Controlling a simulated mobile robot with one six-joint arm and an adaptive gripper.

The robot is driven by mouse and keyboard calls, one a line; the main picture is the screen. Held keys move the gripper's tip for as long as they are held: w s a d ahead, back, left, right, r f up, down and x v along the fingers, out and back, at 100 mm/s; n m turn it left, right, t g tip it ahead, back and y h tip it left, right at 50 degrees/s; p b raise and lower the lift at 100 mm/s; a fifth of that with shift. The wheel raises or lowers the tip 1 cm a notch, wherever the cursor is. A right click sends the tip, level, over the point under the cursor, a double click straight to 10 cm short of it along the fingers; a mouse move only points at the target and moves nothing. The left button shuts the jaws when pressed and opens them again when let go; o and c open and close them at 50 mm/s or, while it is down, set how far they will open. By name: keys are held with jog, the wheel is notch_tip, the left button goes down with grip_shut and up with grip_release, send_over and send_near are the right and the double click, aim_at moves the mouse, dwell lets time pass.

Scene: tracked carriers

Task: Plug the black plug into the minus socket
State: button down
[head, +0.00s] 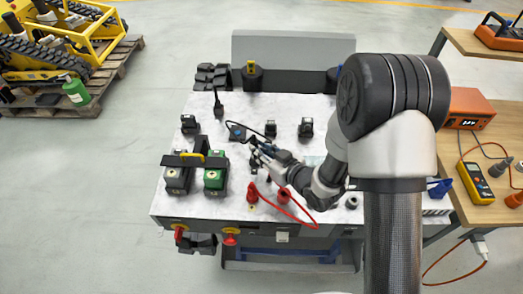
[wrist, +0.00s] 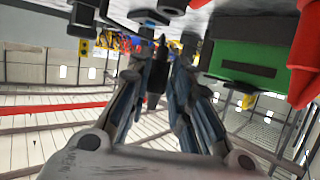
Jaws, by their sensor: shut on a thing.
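My gripper (head: 258,153) is low over the white top of the carrier, right of the green-topped block. In the wrist view its two fingers (wrist: 168,55) are closed around a slim dark piece, the black plug (wrist: 157,75). In the head view the plug is too small and too covered by the fingers to make out. A thin black cable (head: 254,123) loops over the deck from a dark block with a blue face (head: 237,131) toward the gripper. I cannot pick out the minus socket or its marking in either view.
A red cable (head: 304,216) with a red plug (head: 252,195) lies close in front of the gripper. The green-topped block (head: 215,179) stands left, with a black bar across it. Black blocks (head: 306,128) stand behind. A side table (head: 466,205) holds a yellow meter (head: 476,183).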

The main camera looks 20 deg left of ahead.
jog(key=shift+f, duration=1.35)
jog(key=shift+f, duration=1.25)
dwell(0.4)
jog(key=shift+s+d+f, duration=0.1)
jog(key=shift+f, duration=0.25)
jog(key=shift+r, duration=0.1)
jog(key=shift+r+p, duration=0.3)
jog(key=shift+r, duration=0.65)
jog(key=shift+r, duration=0.1)
dwell(1.4)
